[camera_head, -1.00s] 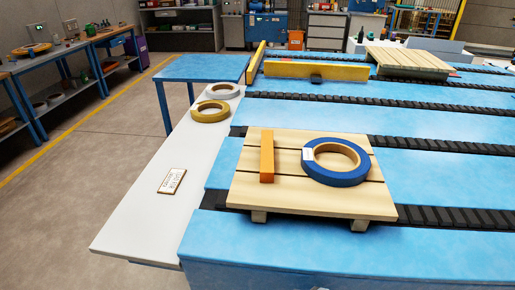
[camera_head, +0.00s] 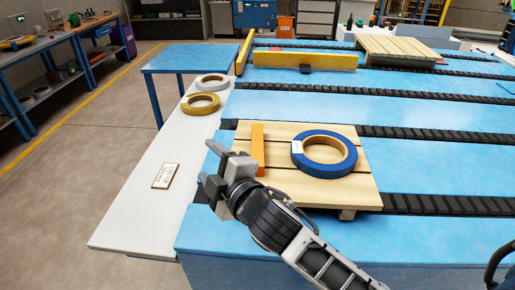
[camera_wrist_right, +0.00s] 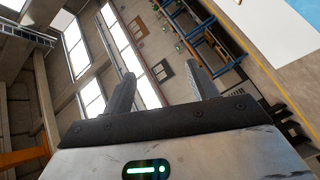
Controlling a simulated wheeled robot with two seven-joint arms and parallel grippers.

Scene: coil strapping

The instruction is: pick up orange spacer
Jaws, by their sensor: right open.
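The orange spacer (camera_head: 257,146) lies on the left part of a wooden pallet (camera_head: 300,192) in the head view, beside a blue coil (camera_head: 324,153). My right gripper (camera_head: 208,168) is open and empty, just left of the pallet and the spacer, apart from the spacer. Its arm crosses in front of the pallet's lower left corner. The right wrist view shows its two spread fingers (camera_wrist_right: 160,98) with nothing between them; the spacer does not show clearly there. My left gripper is not in view.
The pallet rests on a blue conveyor (camera_head: 420,240) with black chain strips. A white side table (camera_head: 130,225) holds a label plate (camera_head: 165,176), a yellow coil (camera_head: 200,104) and a white coil (camera_head: 213,82). Yellow bars (camera_head: 305,60) and another pallet (camera_head: 395,47) are farther back.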

